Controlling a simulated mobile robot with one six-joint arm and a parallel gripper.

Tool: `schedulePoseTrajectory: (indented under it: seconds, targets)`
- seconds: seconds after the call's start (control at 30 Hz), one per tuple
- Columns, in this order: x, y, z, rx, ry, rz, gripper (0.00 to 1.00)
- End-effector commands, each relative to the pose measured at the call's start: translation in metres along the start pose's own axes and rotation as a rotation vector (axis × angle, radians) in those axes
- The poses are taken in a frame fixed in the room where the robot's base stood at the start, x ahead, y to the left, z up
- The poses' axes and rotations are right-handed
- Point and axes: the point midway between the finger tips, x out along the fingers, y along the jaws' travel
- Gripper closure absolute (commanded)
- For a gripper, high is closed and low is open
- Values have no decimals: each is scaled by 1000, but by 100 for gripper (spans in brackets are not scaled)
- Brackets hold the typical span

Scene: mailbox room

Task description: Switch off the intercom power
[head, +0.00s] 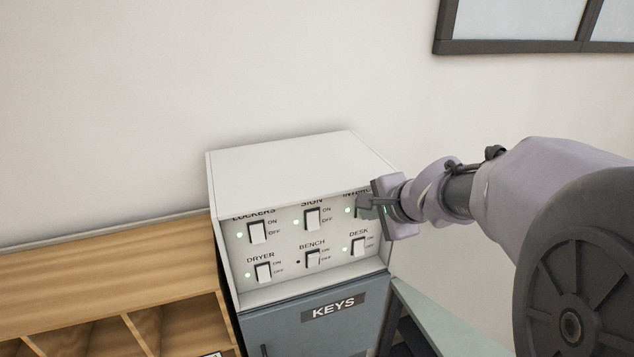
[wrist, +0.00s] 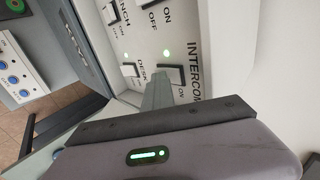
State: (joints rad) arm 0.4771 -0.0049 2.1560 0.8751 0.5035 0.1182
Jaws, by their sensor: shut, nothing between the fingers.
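The intercom switch (wrist: 173,73) is a white rocker on the switch panel's upper right, beside the INTERCOM label (wrist: 195,70). Its indicator light glows green (wrist: 166,52), and shows in the head view too (head: 347,210). My gripper (head: 366,206) is shut and empty, with its fingertips right at this switch. In the head view the fingers hide the switch and part of its label. In the wrist view the fingers (wrist: 157,88) cover the switch's near edge. I cannot tell whether they touch it.
The white switch box (head: 300,165) also carries LOCKERS (head: 258,232), SIGN (head: 312,219), DRYER (head: 263,273), BENCH (head: 312,259) and DESK (head: 358,246) switches. The DESK switch is close below my fingers. Only the BENCH light is dark. A KEYS cabinet (head: 300,325) is below; wooden shelves (head: 110,270) stand left.

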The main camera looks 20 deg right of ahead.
Motion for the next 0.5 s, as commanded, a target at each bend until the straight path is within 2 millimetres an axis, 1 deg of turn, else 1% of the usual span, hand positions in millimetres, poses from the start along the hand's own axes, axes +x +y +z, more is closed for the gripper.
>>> schedulePoseTrajectory:
  seconds: [0.03,0.17,0.3,0.33,0.47,0.5]
  targets:
    - [10,8,-1,-1,2,-21,100]
    - [17,11,0,-1,2,-87,100]
    - [19,12,-1,0,3,-161,100]
    - [17,9,-1,1,1,-168,100]
    - [20,14,0,0,1,-238,100]
    - [13,6,0,1,-1,-231,100]
